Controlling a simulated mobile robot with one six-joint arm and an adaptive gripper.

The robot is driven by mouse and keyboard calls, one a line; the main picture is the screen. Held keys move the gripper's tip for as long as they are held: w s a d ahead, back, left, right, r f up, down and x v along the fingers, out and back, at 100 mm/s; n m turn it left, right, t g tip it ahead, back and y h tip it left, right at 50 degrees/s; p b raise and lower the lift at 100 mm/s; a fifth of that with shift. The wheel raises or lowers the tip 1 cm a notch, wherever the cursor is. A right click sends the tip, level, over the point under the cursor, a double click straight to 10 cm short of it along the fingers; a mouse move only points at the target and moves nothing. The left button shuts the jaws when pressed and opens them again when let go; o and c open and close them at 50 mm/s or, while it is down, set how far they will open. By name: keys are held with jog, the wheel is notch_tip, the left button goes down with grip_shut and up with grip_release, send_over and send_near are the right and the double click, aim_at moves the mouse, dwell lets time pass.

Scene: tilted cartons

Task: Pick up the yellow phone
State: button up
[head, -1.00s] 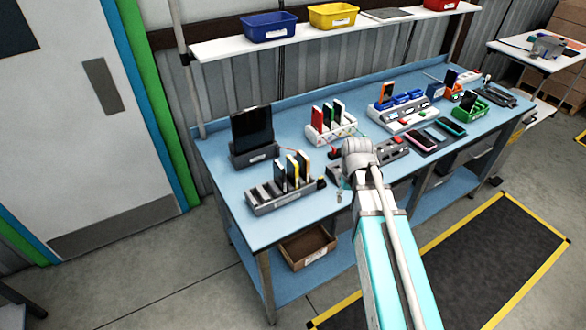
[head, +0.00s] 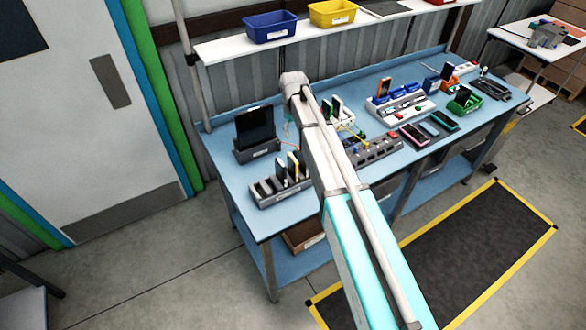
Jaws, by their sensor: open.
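The yellow phone (head: 292,168) stands on edge in a slot of the grey multi-slot rack (head: 268,201), near the front left of the blue workbench. Other thin phones stand close beside it in the same rack. My arm reaches up over the bench, its wrist above the area behind the rack. My gripper (head: 287,128) hangs below the wrist, small in the picture, above and behind the yellow phone and apart from it. It is open, and I see nothing in it.
A dark tablet (head: 255,128) stands in a dock left of my gripper. My arm partly hides a white rack of phones (head: 345,116). A grey box with buttons (head: 372,149) lies right of the arm. A shelf (head: 225,48) with bins runs above the bench.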

aim_at(293, 157)
notch_tip(293, 157, down, 9)
jog(key=b, duration=0.8)
jog(key=shift+r+b, duration=0.15)
jog(key=shift+b, duration=0.15)
dwell(0.6)
jog(key=shift+f+b, duration=2.6)
grip_shut()
